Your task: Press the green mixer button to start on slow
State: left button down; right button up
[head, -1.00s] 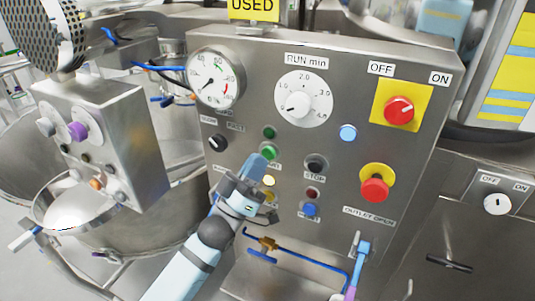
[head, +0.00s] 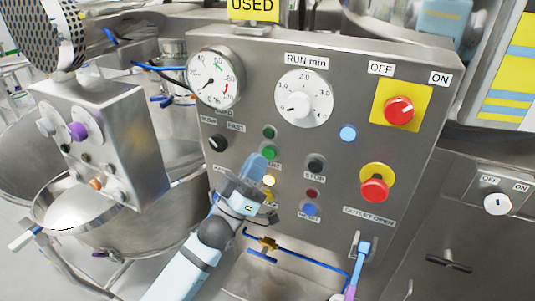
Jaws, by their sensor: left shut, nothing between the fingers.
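The steel control panel (head: 335,110) faces me. A bright green button (head: 269,152) sits left of centre, above a partly covered label ending in "RT". A darker green round element (head: 269,132) is just above it. A black selector knob (head: 217,143) with SLOW and FAST labels is to the left; its pointer is too small to read surely. My left gripper (head: 254,168) is shut and empty, its tip just below and left of the bright green button. The button is uncovered, and I see no clear contact. My right gripper is not in view.
A red rotary switch (head: 399,110), a timer dial (head: 303,98) and a blue-handled valve (head: 363,248) also show. A bowl (head: 72,205) stands left.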

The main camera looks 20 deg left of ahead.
pick_arm(q)
jog(key=shift+w, duration=0.1)
jog(key=shift+w, duration=0.35)
jog(key=shift+w+d, duration=0.1)
jog(key=shift+w, duration=0.3)
dwell(0.6)
jog(key=shift+s, duration=0.1)
jog(key=shift+s+p, duration=0.3)
jog(key=shift+s, duration=0.45)
jog(key=s, duration=0.3)
jog(key=s+p, duration=0.1)
jog(key=s, duration=0.1)
jog(key=shift+a, duration=0.4)
dwell(0.5)
